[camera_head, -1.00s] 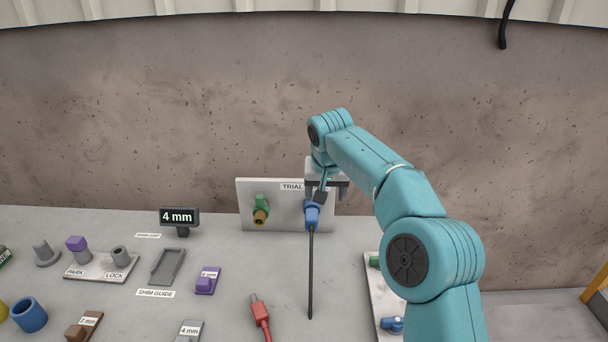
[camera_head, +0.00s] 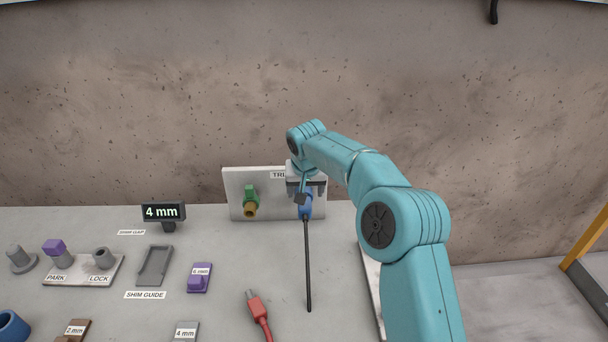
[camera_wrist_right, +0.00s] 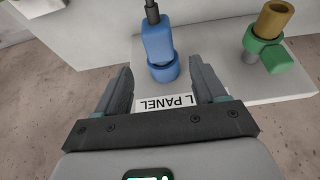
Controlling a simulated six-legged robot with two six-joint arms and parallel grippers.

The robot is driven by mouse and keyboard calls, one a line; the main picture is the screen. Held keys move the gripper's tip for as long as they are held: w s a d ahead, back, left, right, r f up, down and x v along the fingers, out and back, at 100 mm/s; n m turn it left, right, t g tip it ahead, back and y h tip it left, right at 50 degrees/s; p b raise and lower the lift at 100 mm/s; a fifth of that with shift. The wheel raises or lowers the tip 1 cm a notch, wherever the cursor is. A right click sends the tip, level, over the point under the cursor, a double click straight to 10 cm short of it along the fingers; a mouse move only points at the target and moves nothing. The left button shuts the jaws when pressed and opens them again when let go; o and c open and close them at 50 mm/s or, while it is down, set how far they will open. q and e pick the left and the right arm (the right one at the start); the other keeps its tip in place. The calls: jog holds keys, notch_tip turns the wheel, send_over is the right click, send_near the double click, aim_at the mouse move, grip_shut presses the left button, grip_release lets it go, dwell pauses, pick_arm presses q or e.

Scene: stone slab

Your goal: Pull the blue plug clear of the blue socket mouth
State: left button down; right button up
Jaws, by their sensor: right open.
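The blue plug (camera_head: 305,209) is at the right part of the upright trial panel (camera_head: 236,182), with a black cable (camera_head: 307,265) running from it toward me. In the right wrist view the plug (camera_wrist_right: 157,40) meets the round blue socket (camera_wrist_right: 164,71), and I see no gap between them. My right gripper (camera_head: 307,188) is just above the plug in the head view, partly covering the panel. In the wrist view my right gripper (camera_wrist_right: 164,88) is open and empty, its fingers apart on either side of the panel label, short of the plug. My left gripper is not in view.
A green socket with a brass-coloured end (camera_head: 250,203) stands left of the plug on the panel. A red connector (camera_head: 258,310), shim guide (camera_head: 154,266), purple block (camera_head: 199,279) and 4 mm display (camera_head: 163,213) are on the slab.

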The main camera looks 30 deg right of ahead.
jog(key=shift+s+f+p, duration=0.25)
jog(key=shift+f+p, duration=0.05)
jog(key=shift+f, duration=0.65)
jog(key=x, duration=0.2)
jog(key=w+x, duration=0.1)
jog(key=x, duration=0.2)
jog(key=shift+w+d+r+p, duration=0.1)
jog(key=shift+r+p, duration=0.05)
jog(key=shift+p, duration=0.2)
jog(key=shift+s+a+r, duration=0.2)
jog(key=shift+s+r, duration=0.15)
jog(key=shift+s, duration=0.25)
jog(key=shift+w+f, duration=0.15)
jog(key=shift+w, duration=0.05)
jog(key=shift+w+d+f, duration=0.15)
jog(key=shift+w+f, duration=0.1)
jog(key=c, duration=0.8)
jog(key=shift+s+r, duration=0.15)
jog(key=shift+r, duration=0.05)
jog(key=c, duration=0.3)
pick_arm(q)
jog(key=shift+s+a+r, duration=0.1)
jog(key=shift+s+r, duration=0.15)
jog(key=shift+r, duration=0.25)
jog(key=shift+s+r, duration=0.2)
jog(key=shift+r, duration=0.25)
pick_arm(e)
jog(key=shift+c, duration=0.2)
